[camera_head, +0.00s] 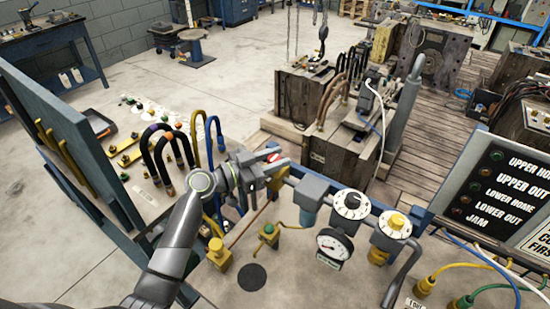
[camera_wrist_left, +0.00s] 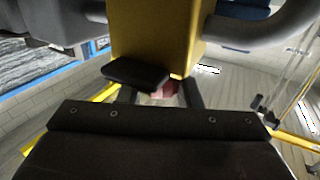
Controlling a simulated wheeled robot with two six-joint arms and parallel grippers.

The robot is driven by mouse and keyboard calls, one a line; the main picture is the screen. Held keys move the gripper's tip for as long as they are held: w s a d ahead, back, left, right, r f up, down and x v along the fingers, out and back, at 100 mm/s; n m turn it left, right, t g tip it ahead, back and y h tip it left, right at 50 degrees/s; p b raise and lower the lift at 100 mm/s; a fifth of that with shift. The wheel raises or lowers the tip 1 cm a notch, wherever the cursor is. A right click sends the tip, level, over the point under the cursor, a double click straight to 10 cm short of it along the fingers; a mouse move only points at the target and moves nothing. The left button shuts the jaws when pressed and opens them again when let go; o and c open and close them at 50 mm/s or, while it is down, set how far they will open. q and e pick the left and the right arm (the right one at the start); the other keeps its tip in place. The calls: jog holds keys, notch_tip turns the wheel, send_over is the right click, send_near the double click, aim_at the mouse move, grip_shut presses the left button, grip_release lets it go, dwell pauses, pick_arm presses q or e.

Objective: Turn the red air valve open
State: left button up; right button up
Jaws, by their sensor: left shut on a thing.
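The red air valve shows as a small patch of red (camera_head: 272,155) between the fingers of my left gripper (camera_head: 275,164), at the left end of the grey pipe run. My left gripper is shut on it, and its fingers hide most of the handle. In the left wrist view a small piece of the red handle (camera_wrist_left: 165,89) shows between the dark fingers, below a yellow block (camera_wrist_left: 155,40). The handle's exact angle cannot be told. My right gripper is not in view.
Right of the valve are a blue-grey filter bowl (camera_head: 310,203), a pressure gauge (camera_head: 334,245) and white and yellow knobs (camera_head: 352,204). Hooked hoses (camera_head: 165,150) and a blue panel (camera_head: 75,140) stand at left. A sign board (camera_head: 490,195) stands at right.

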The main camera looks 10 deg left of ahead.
pick_arm(q)
jog(key=shift+n+t+y, duration=0.3)
jog(key=shift+t, duration=0.1)
jog(key=shift+n+t+y, duration=0.5)
jog(key=shift+y, duration=0.1)
jog(key=n+t+y+p, duration=0.1)
jog(key=n+t+y, duration=0.1)
jog(key=shift+r+y, duration=0.15)
jog(key=shift+y, duration=0.25)
jog(key=n+t+y+p, duration=0.1)
jog(key=n+y+p, duration=0.1)
jog(key=y, duration=0.1)
jog(key=shift+n+t+y+p, duration=0.3)
jog(key=shift+n+y+p, duration=0.05)
jog(key=shift+n+y, duration=0.05)
jog(key=shift+n+y+p, duration=0.5)
jog(key=shift+y+p, duration=0.05)
jog(key=shift+y, duration=0.15)
jog(key=o, duration=1)
jog(key=shift+c, duration=0.2)
jog(key=shift+a+f, duration=0.1)
jog(key=shift+f, duration=0.1)
